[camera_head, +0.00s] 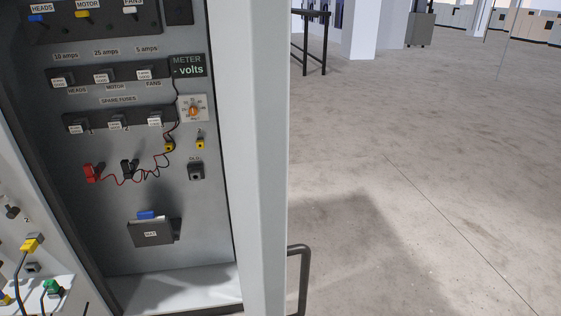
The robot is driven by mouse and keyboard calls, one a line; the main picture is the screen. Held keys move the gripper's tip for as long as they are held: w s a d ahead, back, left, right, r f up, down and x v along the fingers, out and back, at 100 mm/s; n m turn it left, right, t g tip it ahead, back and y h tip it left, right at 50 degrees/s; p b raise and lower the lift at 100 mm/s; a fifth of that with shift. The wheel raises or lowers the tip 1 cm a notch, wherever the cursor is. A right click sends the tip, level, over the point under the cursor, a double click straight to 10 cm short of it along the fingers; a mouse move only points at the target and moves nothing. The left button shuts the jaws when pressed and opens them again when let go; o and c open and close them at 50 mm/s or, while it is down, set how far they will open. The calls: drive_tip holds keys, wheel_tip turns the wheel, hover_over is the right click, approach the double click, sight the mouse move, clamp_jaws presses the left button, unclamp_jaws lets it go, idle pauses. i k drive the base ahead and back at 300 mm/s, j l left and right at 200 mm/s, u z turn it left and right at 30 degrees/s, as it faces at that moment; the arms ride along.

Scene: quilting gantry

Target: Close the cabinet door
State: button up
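The cabinet (172,285) stands open on the left, with its grey interior in sight. A tall pale grey upright panel (258,150) borders the opening on the right; it looks like the cabinet door seen nearly edge-on, but I cannot tell for sure. A dark bar handle (304,285) sticks out from its right side near the bottom edge of the view. The top of the panel and the lower end of the handle are out of frame. My gripper is not in view.
A plug panel (35,270) with cables is at lower left. Open concrete floor (420,180) lies right; a dark-legged stand (315,42) is farther back.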

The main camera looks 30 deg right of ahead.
sight(250, 41)
drive_tip(key=k+l, duration=0.25)
drive_tip(key=l, duration=0.15)
drive_tip(key=k+l, duration=0.3)
drive_tip(key=k+l+z, duration=0.25)
drive_tip(key=z, duration=0.2)
drive_tip(key=k, duration=0.1)
